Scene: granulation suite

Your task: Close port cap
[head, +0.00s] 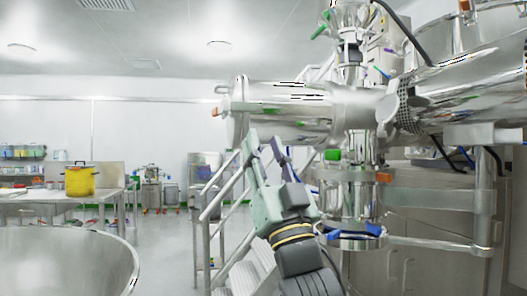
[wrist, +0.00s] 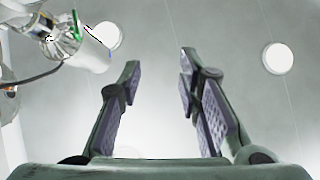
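My gripper (head: 266,146) points up in the head view, just below the left end of a horizontal steel cylinder (head: 290,112). A thin round plate (head: 239,112), seen almost edge-on at that end, looks like the port cap. A small orange-tipped fitting (head: 216,112) sticks out to its left. I cannot tell whether the plate is seated or ajar. In the wrist view my gripper (wrist: 160,64) is open, with its padded fingers well apart and only ceiling between them. The plate is not clearly visible there.
A steel column (head: 350,195) with clamps stands right of my arm. Stairs with metal handrails (head: 222,195) stand behind it. A large steel bowl (head: 65,262) is at lower left, and a yellow pot (head: 80,181) stands on a bench. Steel machinery (wrist: 62,38) shows at the wrist view's upper left.

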